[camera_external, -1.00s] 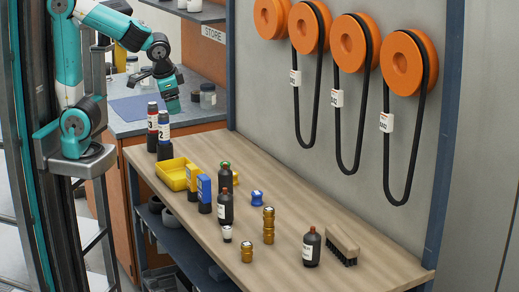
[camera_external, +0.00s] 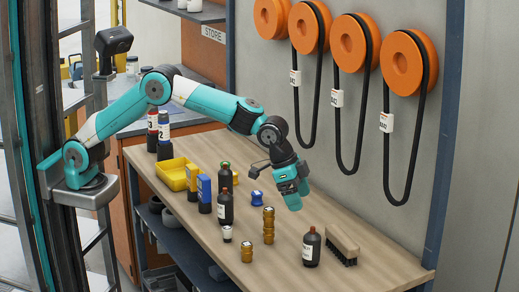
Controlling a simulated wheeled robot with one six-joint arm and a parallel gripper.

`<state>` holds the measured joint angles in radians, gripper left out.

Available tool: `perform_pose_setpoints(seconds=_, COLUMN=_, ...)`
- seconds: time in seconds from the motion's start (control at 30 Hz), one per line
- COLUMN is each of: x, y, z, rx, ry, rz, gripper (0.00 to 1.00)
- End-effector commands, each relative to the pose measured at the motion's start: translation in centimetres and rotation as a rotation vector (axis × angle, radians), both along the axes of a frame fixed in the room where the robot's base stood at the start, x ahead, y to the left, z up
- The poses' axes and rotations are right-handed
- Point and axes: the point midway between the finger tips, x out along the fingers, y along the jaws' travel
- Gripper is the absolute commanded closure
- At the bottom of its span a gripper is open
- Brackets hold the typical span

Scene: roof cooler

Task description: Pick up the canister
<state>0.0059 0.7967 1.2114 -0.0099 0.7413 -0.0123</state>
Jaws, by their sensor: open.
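Which object is the canister is not clear. Two dark cylinders with numbered labels, one with a red band (camera_external: 152,124) and one with a blue band (camera_external: 164,134), stand at the bench's far left end. Dark labelled bottles stand mid-bench (camera_external: 225,207) and near the front right (camera_external: 311,247). All are upright and apart from my gripper.
The wooden bench (camera_external: 350,275) also holds a yellow tray (camera_external: 172,177), a blue-topped block (camera_external: 204,188), a small blue item (camera_external: 257,198), brass fittings (camera_external: 268,225) and a brush (camera_external: 342,244). Orange hose reels (camera_external: 408,62) hang on the wall behind. Bare bench lies at the front right.

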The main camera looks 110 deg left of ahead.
Motion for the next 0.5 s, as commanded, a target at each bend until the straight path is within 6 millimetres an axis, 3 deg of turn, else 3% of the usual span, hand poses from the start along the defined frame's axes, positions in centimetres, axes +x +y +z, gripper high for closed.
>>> perform_pose_setpoints(seconds=0.2, x=1.8, y=0.1, z=-4.4, rx=0.0, ry=0.003, rz=0.001, gripper=0.2)
perform_pose_setpoints(seconds=0.5, x=3.0, y=0.0, z=-7.1, rx=0.001, ry=0.0, rz=0.001, gripper=0.2)
